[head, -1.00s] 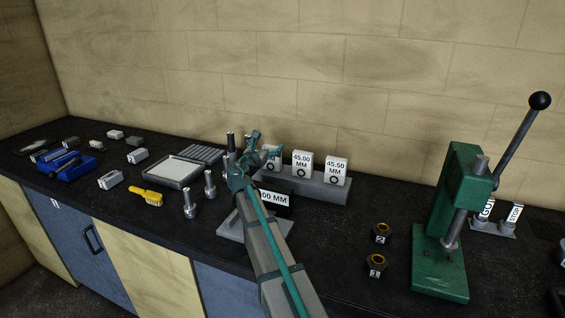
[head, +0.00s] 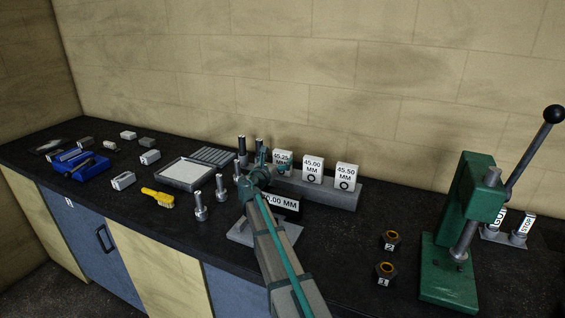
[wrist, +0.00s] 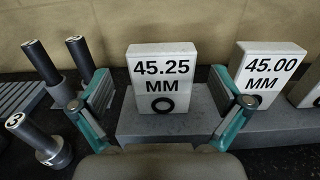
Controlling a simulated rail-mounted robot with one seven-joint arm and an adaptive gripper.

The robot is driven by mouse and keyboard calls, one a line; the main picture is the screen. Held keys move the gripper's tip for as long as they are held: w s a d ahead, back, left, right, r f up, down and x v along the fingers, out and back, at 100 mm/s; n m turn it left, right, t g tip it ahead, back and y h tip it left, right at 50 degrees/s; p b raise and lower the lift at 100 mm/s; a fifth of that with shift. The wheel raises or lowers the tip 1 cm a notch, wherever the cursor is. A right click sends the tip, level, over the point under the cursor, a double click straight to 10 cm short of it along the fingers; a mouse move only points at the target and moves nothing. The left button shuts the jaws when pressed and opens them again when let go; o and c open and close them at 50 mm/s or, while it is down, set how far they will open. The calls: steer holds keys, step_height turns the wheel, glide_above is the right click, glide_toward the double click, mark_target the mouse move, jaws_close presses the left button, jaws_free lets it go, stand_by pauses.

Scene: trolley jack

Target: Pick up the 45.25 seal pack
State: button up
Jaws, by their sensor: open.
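The 45.25 seal pack (wrist: 162,78) is a white box with black print and a black ring. It stands upright on a grey block (wrist: 127,124), straight ahead in the wrist view. In the head view the 45.25 pack (head: 282,160) is partly hidden by my arm. My gripper (wrist: 163,92) is open, with one teal finger to the left and one to the right of the pack in the picture. I cannot tell how far the fingertips are from it. In the head view my gripper (head: 262,168) is at the left end of the block.
The 45.00 pack (wrist: 265,76) stands close right of the right finger. The 45.50 pack (head: 347,176) is further right. Dark-topped metal pins (wrist: 42,62) stand left of the left finger. A display reading in MM (head: 282,203) is below my arm. A green press (head: 462,235) stands far right.

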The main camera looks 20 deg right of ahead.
mark_target(281, 155)
steer(key=p+x, duration=0.2)
steer(key=x, duration=0.2)
steer(key=shift+w+d+r, duration=0.1)
steer(key=shift+w+d, duration=0.1)
steer(key=shift+d, duration=0.1)
steer(key=c, duration=1.1)
